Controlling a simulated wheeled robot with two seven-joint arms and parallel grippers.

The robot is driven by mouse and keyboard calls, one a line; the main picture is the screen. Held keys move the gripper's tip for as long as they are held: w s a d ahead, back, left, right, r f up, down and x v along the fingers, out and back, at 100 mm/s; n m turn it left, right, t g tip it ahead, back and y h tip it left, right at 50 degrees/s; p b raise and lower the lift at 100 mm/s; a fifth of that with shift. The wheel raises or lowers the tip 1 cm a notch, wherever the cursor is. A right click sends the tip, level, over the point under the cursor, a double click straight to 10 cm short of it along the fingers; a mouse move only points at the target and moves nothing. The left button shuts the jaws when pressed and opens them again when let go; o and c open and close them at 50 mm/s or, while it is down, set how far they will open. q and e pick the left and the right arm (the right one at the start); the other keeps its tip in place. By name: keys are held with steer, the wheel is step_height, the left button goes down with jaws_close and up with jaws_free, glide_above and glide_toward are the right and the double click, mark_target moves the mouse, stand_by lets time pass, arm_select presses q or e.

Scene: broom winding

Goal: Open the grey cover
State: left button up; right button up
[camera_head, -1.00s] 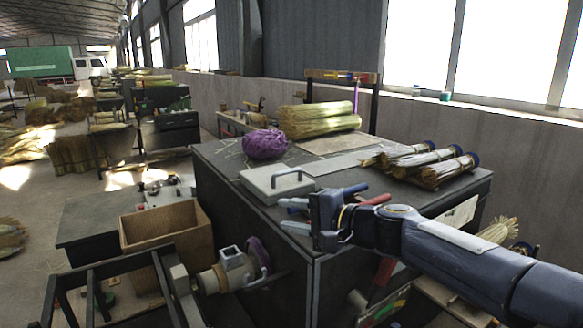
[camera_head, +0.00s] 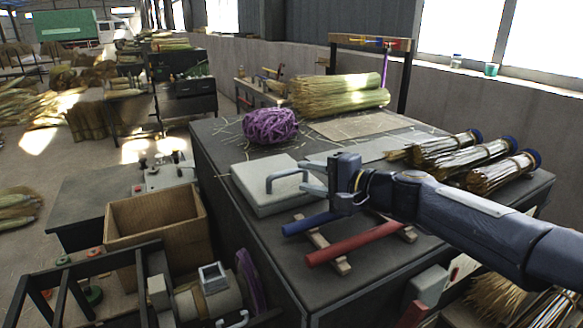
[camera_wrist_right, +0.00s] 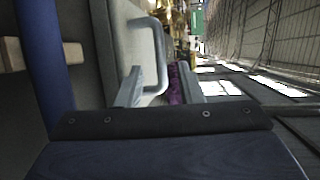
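The grey cover (camera_head: 253,190) is a light grey, flat slab lying on the dark table (camera_head: 235,225), and it looks closed. A grey bar handle (camera_head: 285,174) stands on its top. The cover (camera_wrist_right: 121,35) and its handle (camera_wrist_right: 162,45) also show in the right wrist view. My right gripper (camera_head: 306,178) is at the right end of the handle, with its fingers pointing left. In the right wrist view its two fingers (camera_wrist_right: 160,88) are apart, with the handle between or just beyond their tips; I cannot tell whether they touch. My left gripper is not in view.
A blue bar (camera_head: 305,224) and a red bar (camera_head: 350,244) lie on wooden strips below my right gripper. A purple ball (camera_head: 270,126) and a straw bundle (camera_head: 338,95) lie behind the cover. Several tied bundles (camera_head: 465,158) lie at right. A wooden box (camera_head: 155,225) stands left.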

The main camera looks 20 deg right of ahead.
mark_target(291, 173)
steer(key=p+x, duration=0.1)
steer(key=x, duration=0.5)
steer(key=shift+c, duration=0.4)
jaws_close()
